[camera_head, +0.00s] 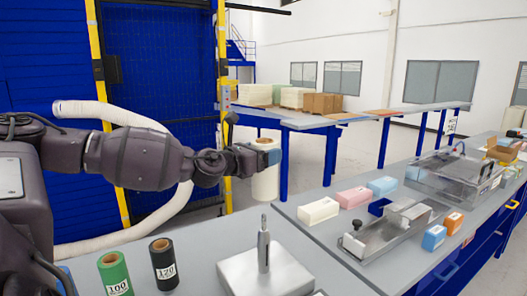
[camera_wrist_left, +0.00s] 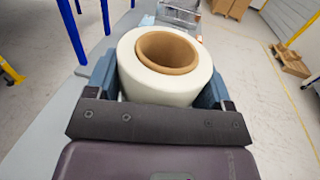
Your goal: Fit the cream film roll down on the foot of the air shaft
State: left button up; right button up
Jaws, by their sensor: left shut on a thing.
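The cream film roll (camera_head: 265,183) has a brown cardboard core and hangs upright in my left gripper (camera_head: 262,150). In the left wrist view the roll (camera_wrist_left: 165,85) sits between the two blue-grey fingers, which are shut on its sides. The air shaft (camera_head: 264,246) is a thin metal post standing upright on a square metal foot (camera_head: 240,274) at the front of the grey table. The roll is apart from the shaft, above and beyond it in the head view. My right gripper does not show.
A green roll (camera_head: 114,274) and a black roll (camera_head: 164,265) stand left of the foot. Cream (camera_head: 318,211), pink (camera_head: 353,197) and blue (camera_head: 382,186) blocks lie to the right, near a metal fixture (camera_head: 390,228). A clear stretch of table lies between the shaft and the blocks.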

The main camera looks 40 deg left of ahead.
aim_at(255, 187)
pick_arm(q)
notch_tip(255, 187, down, 4)
jog(key=shift+r+b, duration=0.15)
jog(key=shift+b, duration=0.8)
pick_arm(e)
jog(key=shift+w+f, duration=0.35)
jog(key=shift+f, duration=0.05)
pick_arm(q)
jog(key=shift+s+f+b, duration=0.2)
jog(key=shift+f+b, duration=0.15)
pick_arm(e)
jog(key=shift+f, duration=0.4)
pick_arm(q)
jog(key=shift+f+b, duration=1.25)
jog(key=shift+f, duration=0.8)
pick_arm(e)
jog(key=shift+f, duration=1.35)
